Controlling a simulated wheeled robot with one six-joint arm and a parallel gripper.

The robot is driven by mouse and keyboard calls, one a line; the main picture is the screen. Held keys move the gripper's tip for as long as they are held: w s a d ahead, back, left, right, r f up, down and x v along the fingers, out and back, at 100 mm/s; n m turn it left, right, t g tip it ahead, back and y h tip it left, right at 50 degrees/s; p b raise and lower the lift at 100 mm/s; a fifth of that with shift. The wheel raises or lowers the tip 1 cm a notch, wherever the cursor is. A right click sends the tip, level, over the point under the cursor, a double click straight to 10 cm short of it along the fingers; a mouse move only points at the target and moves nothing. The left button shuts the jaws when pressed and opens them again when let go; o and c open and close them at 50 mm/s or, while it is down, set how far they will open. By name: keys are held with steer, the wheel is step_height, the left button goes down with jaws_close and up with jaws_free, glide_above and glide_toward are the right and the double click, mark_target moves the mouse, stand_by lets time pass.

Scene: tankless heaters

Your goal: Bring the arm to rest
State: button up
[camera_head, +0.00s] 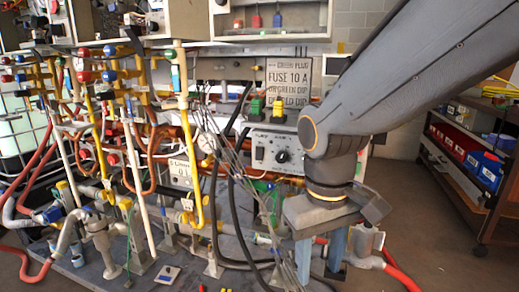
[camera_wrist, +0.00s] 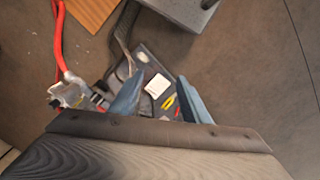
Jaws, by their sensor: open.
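My gripper (camera_head: 321,262) hangs pointing down at the right of centre in the head view, in front of the heater rig. Its two blue-grey fingers are apart, with nothing seen between them. In the wrist view my gripper (camera_wrist: 160,97) also shows open, above a dark base plate (camera_wrist: 150,65) with a white piece (camera_wrist: 157,85) and a yellow piece (camera_wrist: 169,102) on it. My arm (camera_head: 400,75) reaches in from the upper right and bends down at the wrist. It hides part of the rig behind it.
The heater rig's pipes (camera_head: 197,150) and valves fill the left and middle. Black hoses (camera_head: 213,190) hang close left of my gripper. A control box with a dial (camera_head: 281,156) stands behind. A red hose (camera_head: 400,278) runs low right. A shelf cart (camera_head: 465,190) stands far right, with clear floor before it.

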steer(key=s+d+r+m+p, duration=0.3)
steer(key=d+p, duration=0.5)
steer(key=p, duration=0.6)
steer(key=shift+d+r+m+p, duration=0.3)
steer(key=shift+r+m, duration=0.2)
steer(key=shift+r, duration=0.55)
